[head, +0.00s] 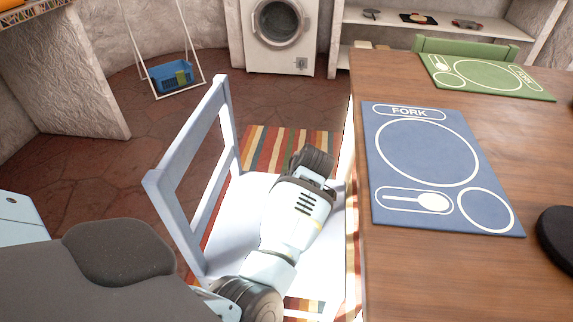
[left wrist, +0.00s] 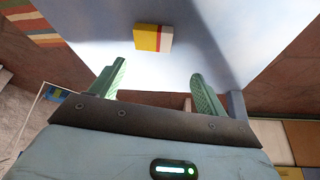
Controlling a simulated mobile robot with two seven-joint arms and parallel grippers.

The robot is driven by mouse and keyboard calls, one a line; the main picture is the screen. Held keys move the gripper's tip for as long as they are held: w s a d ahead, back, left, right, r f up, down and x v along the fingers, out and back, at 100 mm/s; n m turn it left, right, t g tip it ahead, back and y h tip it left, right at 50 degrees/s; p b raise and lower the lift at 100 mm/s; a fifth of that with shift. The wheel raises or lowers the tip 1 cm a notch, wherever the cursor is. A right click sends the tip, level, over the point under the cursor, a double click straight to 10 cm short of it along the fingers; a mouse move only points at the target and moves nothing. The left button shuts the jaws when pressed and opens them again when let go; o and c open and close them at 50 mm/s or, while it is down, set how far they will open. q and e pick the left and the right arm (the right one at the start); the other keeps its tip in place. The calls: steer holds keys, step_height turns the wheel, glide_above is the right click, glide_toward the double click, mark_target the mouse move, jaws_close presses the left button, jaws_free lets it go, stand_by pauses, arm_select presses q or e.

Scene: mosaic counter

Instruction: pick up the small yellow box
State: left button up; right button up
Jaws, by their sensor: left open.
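The small yellow box (left wrist: 152,38), with a red stripe and a white part at its right, lies on the pale seat of the chair (left wrist: 215,30) in the left wrist view. My left gripper (left wrist: 158,75) is open, its two green fingers spread and empty. The box is beyond the fingertips, roughly centred between them, with a gap in the picture. In the head view my left arm reaches over the chair (head: 190,155); the box and the fingers are hidden there. My right gripper is in neither view.
A wooden table (head: 420,275) with a blue placemat (head: 375,190) and a green placemat (head: 445,62) stands right of the chair. The chair's backrest rises left of my arm. A blue basket (head: 165,78) hangs at the back left, near a washing machine (head: 300,60).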

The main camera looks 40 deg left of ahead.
arm_select(q)
steer(key=shift+w+d+r+n+g+b, duration=0.15)
steer(key=shift+w+n+b, duration=0.1)
steer(key=shift+w, duration=0.15)
steer(key=shift+w+d+r+n+g+b, duration=0.1)
steer(key=shift+w+r+n, duration=0.1)
steer(key=shift+w, duration=0.25)
steer(key=shift+w+d+r+n+g+b, duration=0.15)
steer(key=shift+w+n+b, duration=0.1)
steer(key=shift+w, duration=0.15)
steer(key=shift+a+f+b, duration=0.25)
steer(key=shift+f+b, duration=0.1)
steer(key=shift+f, duration=0.35)
steer(key=shift+a+f, duration=0.15)
steer(key=shift+f, duration=0.15)
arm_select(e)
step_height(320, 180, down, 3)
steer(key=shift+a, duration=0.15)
